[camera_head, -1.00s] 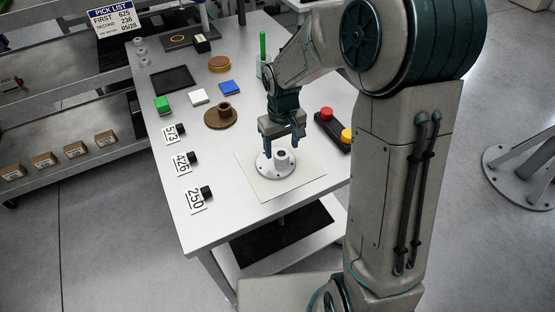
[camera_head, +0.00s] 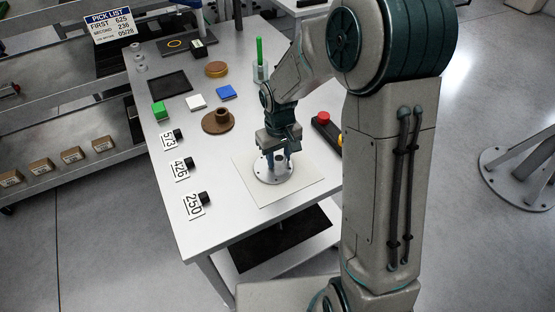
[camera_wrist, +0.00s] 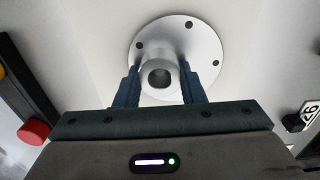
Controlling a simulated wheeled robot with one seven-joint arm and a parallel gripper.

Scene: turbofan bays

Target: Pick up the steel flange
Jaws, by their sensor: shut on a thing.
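The steel flange (camera_head: 272,173) is a pale grey disc with bolt holes and a raised hub. It lies flat on a cream sheet (camera_head: 305,184) on the table. In the wrist view the flange (camera_wrist: 206,45) shows its round plate and the open hub between my fingers. My gripper (camera_head: 277,160) is above the plate with its fingers pointing down. My gripper (camera_wrist: 160,88) is shut on the hub, one finger at each side. The flange appears to rest on the sheet; any gap under it cannot be made out.
A brown flanged part (camera_head: 218,122) stands left behind the sheet. Number cards (camera_head: 193,205) with black clips line the left edge. A control box with a red button (camera_head: 323,118) is right of my gripper. Green (camera_head: 159,111), white (camera_head: 196,102) and blue (camera_head: 226,92) blocks lie farther back.

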